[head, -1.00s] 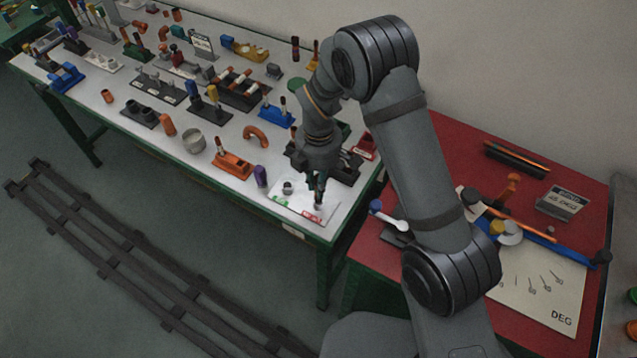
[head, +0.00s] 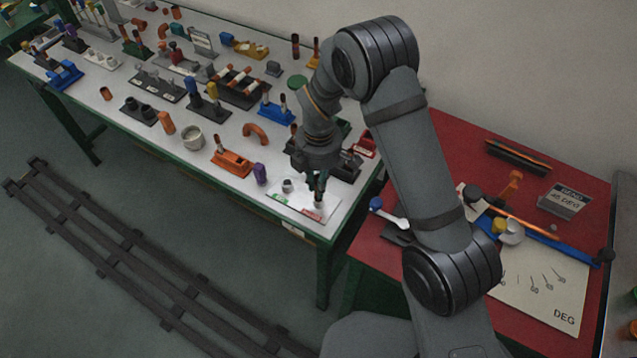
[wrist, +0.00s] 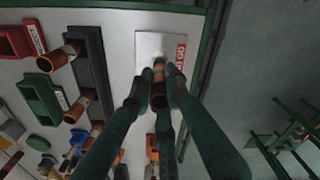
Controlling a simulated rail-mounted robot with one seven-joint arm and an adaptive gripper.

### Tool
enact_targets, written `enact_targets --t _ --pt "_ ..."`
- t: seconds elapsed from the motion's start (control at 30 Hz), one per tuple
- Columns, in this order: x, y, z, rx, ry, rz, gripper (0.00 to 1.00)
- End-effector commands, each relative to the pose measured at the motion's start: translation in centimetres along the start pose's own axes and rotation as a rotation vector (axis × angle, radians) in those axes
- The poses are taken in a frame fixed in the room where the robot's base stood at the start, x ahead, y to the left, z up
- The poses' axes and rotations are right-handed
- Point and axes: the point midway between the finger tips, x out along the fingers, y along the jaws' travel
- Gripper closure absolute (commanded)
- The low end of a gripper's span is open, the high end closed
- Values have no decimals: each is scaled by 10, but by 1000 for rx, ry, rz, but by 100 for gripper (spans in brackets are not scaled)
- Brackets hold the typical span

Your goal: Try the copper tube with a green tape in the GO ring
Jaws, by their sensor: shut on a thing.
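My gripper (head: 318,185) points down over the right, red-labelled end of the white gauge plate (head: 297,207) at the bench's front right corner. In the wrist view, its dark green fingers (wrist: 157,84) are shut on an upright copper tube (wrist: 158,97). The fingers hide much of the tube, and I cannot clearly make out its green tape. The tube's lower end is close to the red NO GO label (wrist: 181,56); whether it sits in a ring there is hidden. A grey ring (head: 288,186) stands free on the plate's left part, near the green label (head: 277,197).
A purple piece (head: 260,174) and an orange holder (head: 232,162) stand left of the plate. Dark and red holders stand close behind my gripper. A red table (head: 455,143) with a blue bending tool is to the right. The bench edge is just in front.

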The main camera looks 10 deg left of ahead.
Motion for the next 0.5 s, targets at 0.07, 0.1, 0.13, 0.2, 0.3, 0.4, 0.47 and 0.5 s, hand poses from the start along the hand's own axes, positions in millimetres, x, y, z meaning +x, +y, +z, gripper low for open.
enact_targets --t 0.07,0.1,0.13,0.2,0.3,0.4,0.47,0.5 --pt "0 0 0 0 0 0 100" --pt "0 0 0 0 0 0 100" --pt "0 0 0 0 0 0 100" --pt "0 0 0 0 0 0 100" --pt "-2 0 0 0 0 0 100" --pt "-7 0 0 0 0 1 100" --pt "-10 0 0 0 0 1 100" --pt "-12 0 0 0 0 1 100"
